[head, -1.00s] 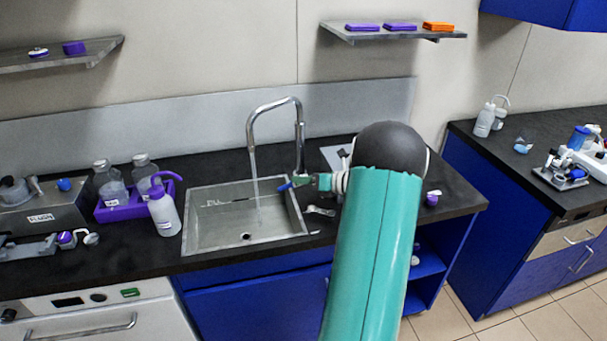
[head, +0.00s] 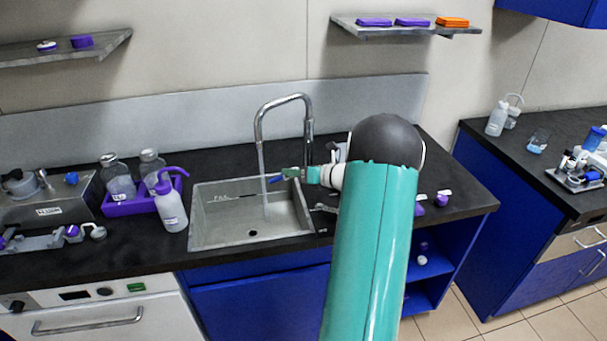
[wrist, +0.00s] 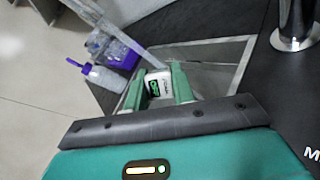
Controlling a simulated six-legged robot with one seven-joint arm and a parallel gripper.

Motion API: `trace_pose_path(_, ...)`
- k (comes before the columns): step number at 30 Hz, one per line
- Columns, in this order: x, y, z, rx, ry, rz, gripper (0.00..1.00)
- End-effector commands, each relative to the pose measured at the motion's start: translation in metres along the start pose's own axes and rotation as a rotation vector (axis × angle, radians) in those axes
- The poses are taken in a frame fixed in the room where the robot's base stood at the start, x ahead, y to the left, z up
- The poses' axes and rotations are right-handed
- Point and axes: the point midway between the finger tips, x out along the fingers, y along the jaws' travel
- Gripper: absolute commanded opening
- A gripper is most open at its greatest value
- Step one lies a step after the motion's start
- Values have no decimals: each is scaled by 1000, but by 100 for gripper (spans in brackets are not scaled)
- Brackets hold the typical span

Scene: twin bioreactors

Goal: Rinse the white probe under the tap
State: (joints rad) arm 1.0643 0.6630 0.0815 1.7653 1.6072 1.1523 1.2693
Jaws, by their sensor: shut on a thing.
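My gripper (head: 290,174) reaches over the right side of the sink, beside the tap's stream. In the head view the probe's body is mostly hidden, and a small blue tip (head: 274,179) shows beyond the fingers. The chrome tap (head: 308,125) is running, and its water stream (head: 264,195) falls into the sink. The blue tip looks close to the stream; I cannot tell whether they touch.
The grey sink (head: 205,236) is set in the black counter (head: 50,259). Left of it stand a white wash bottle (head: 172,210) and a purple tray (head: 128,206) with two glass bottles. A metal instrument (head: 50,210) stands further left. Small items lie right of the sink.

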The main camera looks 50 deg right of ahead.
Motion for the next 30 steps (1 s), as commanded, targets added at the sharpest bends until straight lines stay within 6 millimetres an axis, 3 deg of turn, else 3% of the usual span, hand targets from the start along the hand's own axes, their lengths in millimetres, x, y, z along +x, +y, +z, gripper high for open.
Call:
trace_pose_path(15,52,17,5,0,0,3,0)
trace_pose_path(30,60,19,6,1,0,1,0)
